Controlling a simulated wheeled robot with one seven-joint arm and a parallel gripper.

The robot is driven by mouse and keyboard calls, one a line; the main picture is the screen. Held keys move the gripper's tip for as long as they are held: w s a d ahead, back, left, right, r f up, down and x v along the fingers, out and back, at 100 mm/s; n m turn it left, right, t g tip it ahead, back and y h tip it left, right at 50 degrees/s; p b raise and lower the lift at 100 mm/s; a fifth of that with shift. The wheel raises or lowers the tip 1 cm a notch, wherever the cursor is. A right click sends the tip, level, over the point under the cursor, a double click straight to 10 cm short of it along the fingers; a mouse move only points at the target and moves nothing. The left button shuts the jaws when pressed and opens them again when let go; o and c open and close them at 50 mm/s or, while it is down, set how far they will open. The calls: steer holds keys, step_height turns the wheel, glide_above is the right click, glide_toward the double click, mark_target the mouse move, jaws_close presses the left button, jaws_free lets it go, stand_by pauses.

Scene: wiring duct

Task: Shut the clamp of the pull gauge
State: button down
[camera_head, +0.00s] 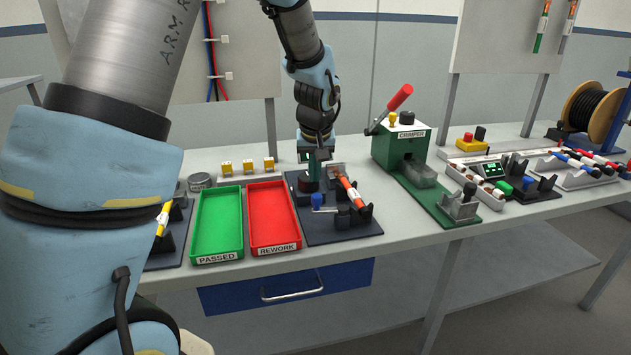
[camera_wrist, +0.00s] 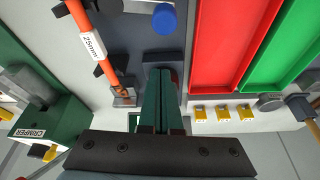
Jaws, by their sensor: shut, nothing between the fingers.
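The pull gauge has a dark base plate (camera_head: 345,233) on the bench, right of the red tray. An orange cable (camera_head: 351,192) lies along it; its white label reads 25mm in the wrist view (camera_wrist: 92,46). A grey metal bracket (camera_wrist: 124,96) is at the cable's end nearest my gripper. A blue knob (camera_head: 317,200) stands beside the cable, also in the wrist view (camera_wrist: 164,18). My gripper (camera_head: 314,177) points down over the gauge's far end, shut and empty. A dark red round part (camera_head: 307,184) is close beside its green fingers (camera_wrist: 160,74); contact and the clamp's state are unclear.
The red REWORK tray (camera_head: 283,246) and green PASSED tray (camera_head: 204,254) stand left of the gauge. The green crimper (camera_head: 387,145) with its red lever stands to the right. Several yellow parts (camera_head: 248,166) stand behind the trays.

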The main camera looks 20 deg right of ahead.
steer(key=shift+s+a+f+p, duration=0.25)
steer(key=shift+s+f+p, duration=0.25)
steer(key=shift+s, duration=0.3)
steer(key=shift+s+a+f+p, duration=0.25)
steer(key=shift+s+f+p, duration=0.2)
steer(key=shift+s, duration=0.35)
steer(key=shift+b, duration=0.3)
